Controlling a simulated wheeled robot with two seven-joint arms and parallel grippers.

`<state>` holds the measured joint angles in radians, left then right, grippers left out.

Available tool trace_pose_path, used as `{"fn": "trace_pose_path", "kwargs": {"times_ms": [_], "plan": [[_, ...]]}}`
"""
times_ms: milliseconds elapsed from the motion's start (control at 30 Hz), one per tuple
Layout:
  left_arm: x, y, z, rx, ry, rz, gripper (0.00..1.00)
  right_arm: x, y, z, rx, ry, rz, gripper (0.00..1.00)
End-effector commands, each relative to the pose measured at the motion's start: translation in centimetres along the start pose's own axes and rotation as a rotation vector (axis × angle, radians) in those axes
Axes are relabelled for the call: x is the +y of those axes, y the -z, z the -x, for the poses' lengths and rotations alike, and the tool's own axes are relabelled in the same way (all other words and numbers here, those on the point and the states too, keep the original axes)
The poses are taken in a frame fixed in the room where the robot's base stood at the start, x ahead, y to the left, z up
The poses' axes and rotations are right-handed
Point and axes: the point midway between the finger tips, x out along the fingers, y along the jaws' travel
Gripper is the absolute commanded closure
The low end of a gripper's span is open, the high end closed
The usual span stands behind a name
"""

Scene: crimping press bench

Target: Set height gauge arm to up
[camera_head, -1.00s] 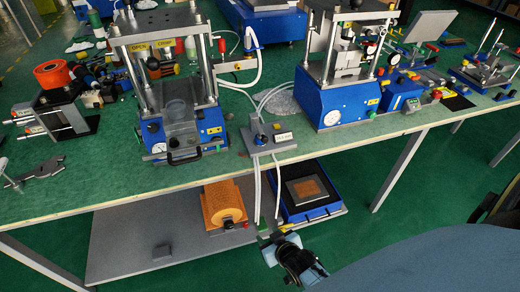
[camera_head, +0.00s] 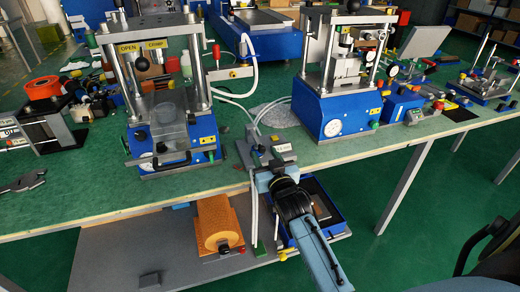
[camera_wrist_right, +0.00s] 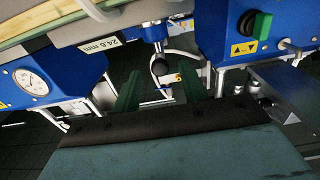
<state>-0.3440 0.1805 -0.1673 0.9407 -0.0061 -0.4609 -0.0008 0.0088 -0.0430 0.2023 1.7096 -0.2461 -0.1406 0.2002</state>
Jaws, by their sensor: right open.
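A small grey box with a label (camera_head: 284,148) stands at the bench's front edge between the two presses. The label (camera_wrist_right: 97,45) reads 24.6 mm in the right wrist view. My right gripper (camera_head: 268,175) is in front of this box, and it hides part of it. In the wrist view the two green fingers of the right gripper (camera_wrist_right: 162,92) are apart, with nothing held. A metal post with a dark round part (camera_wrist_right: 160,67) shows beyond the gap between them. I cannot tell for sure whether this is the height gauge arm. My left gripper is out of view.
A left press (camera_head: 172,138) and a right blue press (camera_head: 335,110) flank the box. Hoses (camera_head: 238,95) run behind it. Below are an orange roll (camera_head: 217,225) and a blue tray (camera_head: 335,240). A grey metal tool (camera_head: 24,181) lies at left.

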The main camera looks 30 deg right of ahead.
Motion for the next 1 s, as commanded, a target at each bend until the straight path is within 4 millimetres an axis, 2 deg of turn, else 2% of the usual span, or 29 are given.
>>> {"fn": "trace_pose_path", "kwargs": {"times_ms": [100, 300, 700, 767, 1000], "plan": [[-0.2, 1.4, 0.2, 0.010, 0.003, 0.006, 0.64, 0.0, -0.1, -2.4, 0.003, 0.000, 0.002, 0.57], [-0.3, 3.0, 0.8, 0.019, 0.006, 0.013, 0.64, 0.0, -0.1, -4.7, 0.000, 0.001, 0.001, 0.57], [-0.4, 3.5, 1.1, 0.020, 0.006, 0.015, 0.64, 0.0, -0.1, -5.4, -0.001, 0.001, 0.001, 0.57], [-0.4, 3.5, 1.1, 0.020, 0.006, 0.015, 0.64, 0.0, -0.1, -5.4, -0.001, 0.001, 0.000, 0.62], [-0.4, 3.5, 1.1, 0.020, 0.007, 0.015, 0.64, 0.0, -0.1, -5.3, -0.001, 0.001, 0.000, 0.94]]}}
